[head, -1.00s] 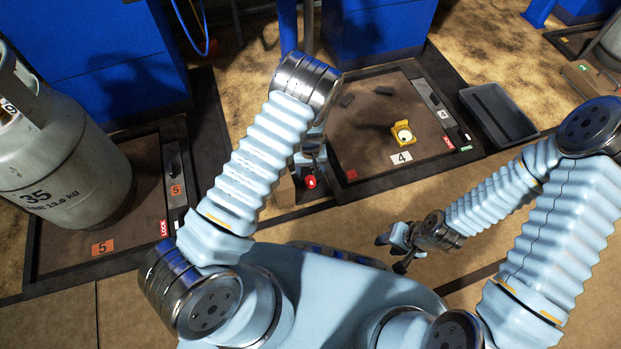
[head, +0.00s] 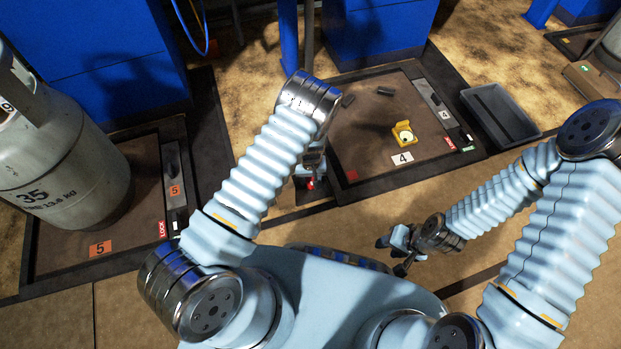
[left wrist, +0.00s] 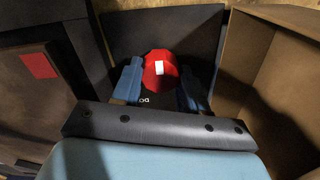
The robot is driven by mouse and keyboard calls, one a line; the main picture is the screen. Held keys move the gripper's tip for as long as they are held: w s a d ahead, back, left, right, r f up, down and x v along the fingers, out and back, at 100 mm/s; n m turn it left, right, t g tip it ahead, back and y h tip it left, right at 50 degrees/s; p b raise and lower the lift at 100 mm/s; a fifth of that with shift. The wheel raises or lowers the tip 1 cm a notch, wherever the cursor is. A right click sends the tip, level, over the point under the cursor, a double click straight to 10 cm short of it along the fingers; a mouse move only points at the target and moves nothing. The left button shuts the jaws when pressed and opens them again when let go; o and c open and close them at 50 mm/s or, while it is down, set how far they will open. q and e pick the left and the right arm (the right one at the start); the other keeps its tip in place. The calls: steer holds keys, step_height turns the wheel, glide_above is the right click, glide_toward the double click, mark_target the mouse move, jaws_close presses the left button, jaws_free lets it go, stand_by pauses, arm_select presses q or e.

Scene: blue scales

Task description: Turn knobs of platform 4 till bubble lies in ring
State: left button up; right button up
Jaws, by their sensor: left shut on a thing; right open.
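Platform 4 (head: 375,130) is a brown plate in a dark frame, with a white "4" label on its near side. A yellow bubble level (head: 403,134) lies on it; its bubble is too small to place against the ring. A red knob (left wrist: 160,70) with a white mark sits between the two blue fingers of my left gripper (left wrist: 160,85), which is shut on it. In the head view the knob (head: 310,184) shows at the platform's near left corner, partly hidden by my left gripper. My right gripper (head: 398,248) is open and empty, in front of the platform.
A grey tray (head: 499,112) stands right of platform 4. Platform 5 (head: 65,255) with a big grey gas cylinder (head: 60,160) is at the left. In the left wrist view a brown box-like wall (left wrist: 265,75) is close on the right.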

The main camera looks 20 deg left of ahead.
arm_select(q)
steer(key=shift+c, duration=0.8)
steer(key=shift+n, duration=0.3)
steer(key=n+b, duration=0.1)
steer(key=n, duration=0.2)
steer(key=shift+n, duration=0.4)
steer(key=n+b, duration=0.1)
steer(key=n, duration=0.4)
steer(key=shift+n, duration=0.3)
steer(key=shift+a, duration=0.1)
steer(key=o, duration=1.1)
steer(key=shift+c, duration=0.2)
steer(key=shift+r, duration=0.1)
